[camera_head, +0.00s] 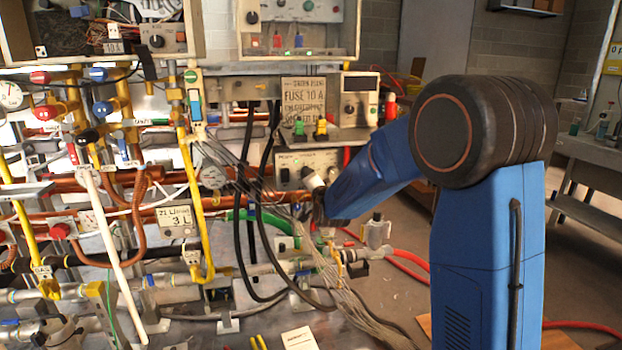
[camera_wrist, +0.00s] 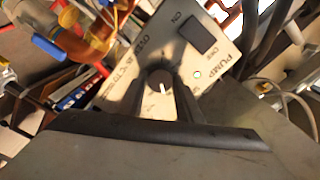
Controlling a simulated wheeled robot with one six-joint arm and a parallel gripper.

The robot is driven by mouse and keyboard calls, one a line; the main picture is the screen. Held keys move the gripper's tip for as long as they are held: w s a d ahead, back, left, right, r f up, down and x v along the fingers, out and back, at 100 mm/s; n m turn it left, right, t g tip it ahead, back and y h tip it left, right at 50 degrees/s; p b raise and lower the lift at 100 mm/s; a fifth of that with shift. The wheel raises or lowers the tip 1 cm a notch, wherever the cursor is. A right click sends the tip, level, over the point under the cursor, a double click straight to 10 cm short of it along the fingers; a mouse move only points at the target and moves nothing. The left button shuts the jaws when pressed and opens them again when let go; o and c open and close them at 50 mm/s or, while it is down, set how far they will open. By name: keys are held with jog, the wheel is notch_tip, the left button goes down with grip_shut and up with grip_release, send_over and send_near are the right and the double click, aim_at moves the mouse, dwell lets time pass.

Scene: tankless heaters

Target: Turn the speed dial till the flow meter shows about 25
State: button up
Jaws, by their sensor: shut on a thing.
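The speed dial (camera_wrist: 158,80) is a small dark round knob with a white pointer line, on a pale metal panel marked PUMP (camera_wrist: 215,63). My gripper (camera_wrist: 163,90) has its two dark fingers on either side of the dial and is shut on it. In the head view my gripper (camera_head: 318,203) reaches the pump panel (camera_head: 322,158) from the right, and I cannot make out the dial there. The flow meter (camera_head: 177,221) is a small pale box at the left centre. Its display seems to read 21 L/min above 3 L, in small print.
A dark rocker switch (camera_wrist: 196,37) and a small white light (camera_wrist: 197,74) sit beside the dial. Yellow pipes (camera_head: 190,190), copper pipes and black hoses (camera_head: 265,215) crowd the left. A grey valve (camera_head: 377,232) stands below my arm.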

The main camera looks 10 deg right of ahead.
jog(key=o, duration=1)
jog(key=shift+o, duration=0.2)
jog(key=s, duration=1.7)
jog(key=shift+s, duration=0.2)
jog(key=s+d+f+n+g, duration=0.2)
jog(key=s+f+n+g, duration=0.1)
jog(key=s, duration=1)
jog(key=s+d+f+n+g, duration=0.2)
jog(key=s+n+g, duration=0.2)
jog(key=s, duration=0.9)
jog(key=s+d+f+n+g, duration=0.2)
jog(key=s+g, duration=0.4)
jog(key=s, duration=0.7)
jog(key=f+n, duration=0.1)
jog(key=n, duration=0.1)
jog(key=shift+s+d+f+n, duration=0.25)
jog(key=shift+d+f+n, duration=0.05)
jog(key=shift+d+f, duration=0.1)
